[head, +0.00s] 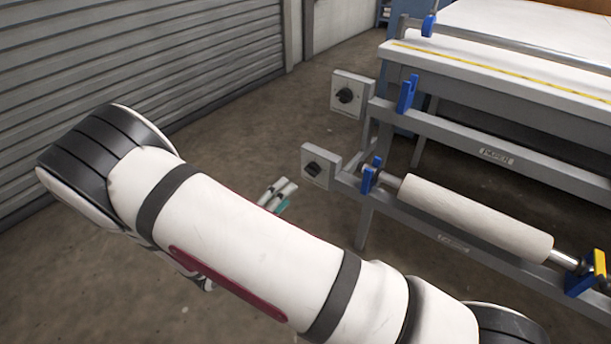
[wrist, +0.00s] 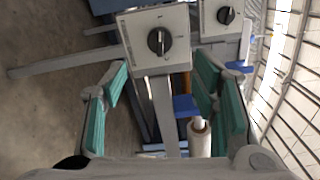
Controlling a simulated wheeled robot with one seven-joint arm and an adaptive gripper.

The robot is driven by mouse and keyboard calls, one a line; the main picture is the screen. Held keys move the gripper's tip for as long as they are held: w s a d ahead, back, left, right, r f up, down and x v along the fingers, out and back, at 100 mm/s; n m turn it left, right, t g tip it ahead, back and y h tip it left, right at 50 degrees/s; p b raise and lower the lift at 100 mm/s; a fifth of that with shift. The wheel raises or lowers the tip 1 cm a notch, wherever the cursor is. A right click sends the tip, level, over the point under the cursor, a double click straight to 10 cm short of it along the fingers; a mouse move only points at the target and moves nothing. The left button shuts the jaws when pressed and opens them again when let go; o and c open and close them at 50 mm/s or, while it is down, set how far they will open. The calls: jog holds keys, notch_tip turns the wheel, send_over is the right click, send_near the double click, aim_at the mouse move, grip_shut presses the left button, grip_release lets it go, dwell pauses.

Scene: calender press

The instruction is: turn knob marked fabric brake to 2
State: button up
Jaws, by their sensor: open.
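Two black knobs sit on light grey square plates at the press frame's left end. In the head view, one is the upper knob (head: 345,96) and the other the lower knob (head: 312,168). In the wrist view, a nearer knob (wrist: 159,41) has its grip bar roughly upright in the picture, and a farther knob (wrist: 226,15) is at top right. The lettering is too small to read, so I cannot tell which is fabric brake. My gripper (wrist: 162,88) is open and empty, its teal pads apart, short of the nearer plate. In the head view my gripper (head: 279,196) is partly hidden by my arm, left of the lower plate.
The grey press frame (head: 480,150) carries blue brackets (head: 407,94) and a pale fabric roll (head: 476,216) right of the lower knob. A white table (head: 500,62) stands behind. A ribbed shutter (head: 130,60) is at left. Bare floor (head: 250,130) lies between shutter and frame.

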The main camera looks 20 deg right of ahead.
aim_at(309, 173)
jog(key=b+x, duration=0.1)
jog(key=x, duration=0.9)
jog(key=shift+w+d+b, duration=0.15)
jog(key=shift+d+b, duration=0.05)
jog(key=shift+b, duration=0.2)
jog(key=shift+c, duration=0.5)
jog(key=c, duration=1.1)
